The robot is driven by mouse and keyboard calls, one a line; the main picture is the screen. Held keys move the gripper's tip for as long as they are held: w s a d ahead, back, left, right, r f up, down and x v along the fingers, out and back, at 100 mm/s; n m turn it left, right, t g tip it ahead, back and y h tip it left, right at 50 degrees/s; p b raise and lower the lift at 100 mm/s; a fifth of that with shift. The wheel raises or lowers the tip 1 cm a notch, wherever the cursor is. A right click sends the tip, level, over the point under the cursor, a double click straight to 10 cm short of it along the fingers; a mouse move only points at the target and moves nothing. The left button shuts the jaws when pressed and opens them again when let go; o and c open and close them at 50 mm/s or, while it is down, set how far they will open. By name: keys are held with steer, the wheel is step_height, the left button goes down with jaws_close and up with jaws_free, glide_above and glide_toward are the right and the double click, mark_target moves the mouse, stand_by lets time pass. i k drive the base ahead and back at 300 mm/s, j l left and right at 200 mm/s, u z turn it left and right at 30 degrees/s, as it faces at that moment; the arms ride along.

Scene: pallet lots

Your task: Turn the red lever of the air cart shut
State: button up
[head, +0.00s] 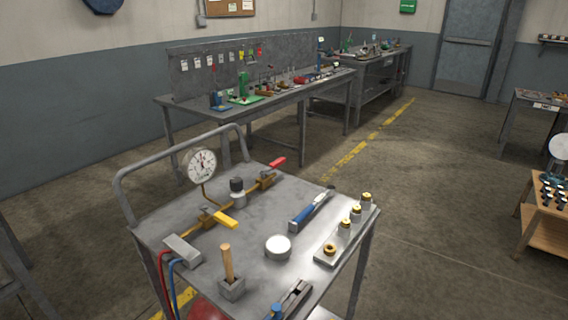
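The air cart (190,210) is a grey metal table with a tubular handle, in the middle of the head view. A brass pipe line runs over its top. The red lever (277,162) sits on the brass valve (266,179) at the far end of this line. It points to the far right, roughly along the pipe. A yellow lever (224,219) on a nearer valve lies across the pipe. A round white gauge (201,165) stands upright above the line. My gripper is not in view.
A blue-handled tool (311,209), a plate with brass fittings (347,233), a round silver tin (278,247) and a block with a wooden handle (230,275) occupy the cart's top. A dark tool (291,300) lies at its front edge. Workbenches (270,95) stand behind.

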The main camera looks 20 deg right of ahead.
mark_target(276, 163)
steer(key=l, duration=1.05)
steer(key=l+u, duration=0.1)
steer(key=l, duration=0.95)
steer(key=i+l, duration=0.15)
steer(key=l, duration=0.2)
steer(key=i+l, duration=0.1)
steer(key=l, duration=0.2)
steer(key=i+l, duration=0.15)
steer(key=l, duration=0.2)
steer(key=i+l, duration=0.15)
steer(key=l, duration=0.15)
steer(key=i+l+u, duration=0.1)
steer(key=l, duration=0.25)
steer(key=i+l, duration=0.2)
steer(key=l, duration=0.15)
steer(key=i, duration=0.6)
steer(key=j+u, duration=0.05)
